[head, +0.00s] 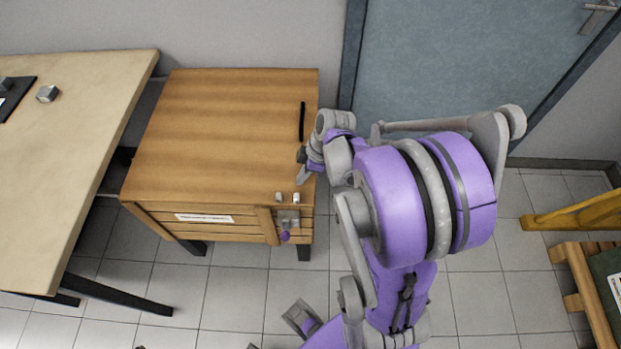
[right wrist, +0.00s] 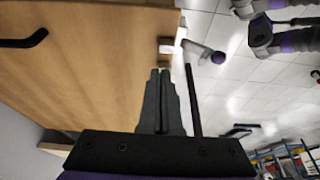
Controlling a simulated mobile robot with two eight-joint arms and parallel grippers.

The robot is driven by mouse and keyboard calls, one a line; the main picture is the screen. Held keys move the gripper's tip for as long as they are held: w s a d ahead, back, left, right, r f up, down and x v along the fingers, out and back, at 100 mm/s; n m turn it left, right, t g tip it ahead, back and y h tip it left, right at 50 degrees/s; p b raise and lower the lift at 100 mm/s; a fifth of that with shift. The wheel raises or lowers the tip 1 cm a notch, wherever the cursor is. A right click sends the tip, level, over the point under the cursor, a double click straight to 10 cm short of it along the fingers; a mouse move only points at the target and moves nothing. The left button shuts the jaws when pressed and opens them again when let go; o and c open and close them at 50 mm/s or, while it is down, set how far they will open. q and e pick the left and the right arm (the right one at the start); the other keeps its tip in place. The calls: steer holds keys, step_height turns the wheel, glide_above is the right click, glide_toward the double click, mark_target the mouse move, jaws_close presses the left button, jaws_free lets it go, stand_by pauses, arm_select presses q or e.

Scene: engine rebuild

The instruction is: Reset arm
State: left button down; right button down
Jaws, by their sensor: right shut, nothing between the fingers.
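My right gripper (head: 301,180) is at the right front part of the wooden cabinet's top (head: 215,120). In the right wrist view its two dark fingers (right wrist: 160,73) are together with nothing between them. It is near two small metal blocks (head: 288,197) at the front edge of the top; I cannot tell how far above the surface it is. A latch with a purple knob (head: 284,236) is on the cabinet's front, and the knob also shows in the right wrist view (right wrist: 218,57). My left gripper cannot be made out in either view.
A black bar-shaped handle (head: 302,121) is on the cabinet top near its right edge. A pale table (head: 80,150) stands left, with a small metal block (head: 47,94). A blue-grey door (head: 450,60) is behind my arm. A wooden pallet (head: 585,285) is right. Tiled floor (head: 210,300) lies in front.

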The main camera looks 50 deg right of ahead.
steer(key=shift+r, duration=0.45)
steer(key=s+a+r+m+t+h+p, duration=0.1)
steer(key=s+a+r+m, duration=0.1)
steer(key=a+r, duration=0.3)
steer(key=s+a+r+m+t+h+p, duration=0.1)
steer(key=a+r+m, duration=0.4)
steer(key=a, duration=0.6)
steer(key=shift+s+a+m+p, duration=0.3)
steer(key=shift+s+a+p, duration=0.1)
steer(key=shift+s, duration=0.4)
